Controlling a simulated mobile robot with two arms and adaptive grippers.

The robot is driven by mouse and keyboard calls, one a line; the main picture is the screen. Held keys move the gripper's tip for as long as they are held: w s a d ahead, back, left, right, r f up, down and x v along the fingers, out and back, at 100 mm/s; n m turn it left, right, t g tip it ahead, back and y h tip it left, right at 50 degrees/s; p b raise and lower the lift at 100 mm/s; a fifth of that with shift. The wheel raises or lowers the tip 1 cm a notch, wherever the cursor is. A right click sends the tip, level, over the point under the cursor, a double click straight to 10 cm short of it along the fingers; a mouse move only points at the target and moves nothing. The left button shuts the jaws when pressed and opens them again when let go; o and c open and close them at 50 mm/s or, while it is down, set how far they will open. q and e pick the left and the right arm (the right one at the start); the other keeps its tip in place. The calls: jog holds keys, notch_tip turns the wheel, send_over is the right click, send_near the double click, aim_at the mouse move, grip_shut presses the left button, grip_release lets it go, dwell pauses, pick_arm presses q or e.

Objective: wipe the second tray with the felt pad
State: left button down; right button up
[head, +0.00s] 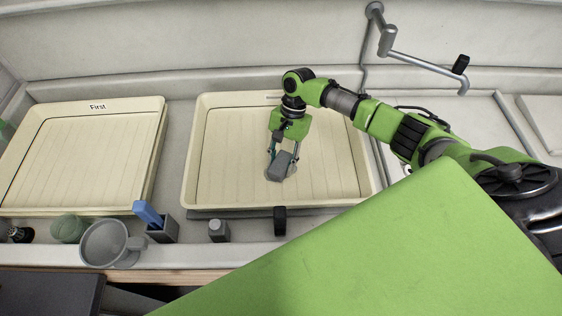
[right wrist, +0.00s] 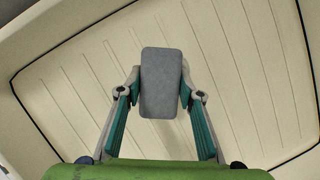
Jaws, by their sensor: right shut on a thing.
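The second tray (head: 215,175) is cream with a ribbed floor and sits in the middle of the head view, right of the tray labelled First (head: 80,160). My right gripper (head: 282,165) points down inside the second tray. It is shut on the grey felt pad (right wrist: 161,80), which shows between its fingers in the right wrist view. In the head view the pad (head: 280,168) is low over the tray floor; I cannot tell whether it touches it. The ribbed tray floor (right wrist: 75,85) fills the right wrist view. My left gripper is not in view.
A grey mug (head: 104,243), a green cup (head: 68,229), a grey holder with a blue item (head: 149,214) and a small grey bottle (head: 218,231) stand along the front edge. A grey pipe tap (head: 386,40) juts from the back wall at right.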

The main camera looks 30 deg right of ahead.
aim_at(258, 178)
jog(key=shift+r+p, duration=0.1)
jog(key=shift+p, duration=0.4)
jog(key=shift+a, duration=0.1)
jog(key=shift+w+a, duration=0.45)
jog(key=shift+a, duration=0.55)
jog(key=shift+w+a, duration=0.45)
jog(key=shift+a, duration=0.55)
jog(key=shift+w+a, duration=0.45)
jog(key=shift+a, duration=0.55)
jog(key=shift+f+b, duration=0.3)
jog(key=shift+f, duration=0.8)
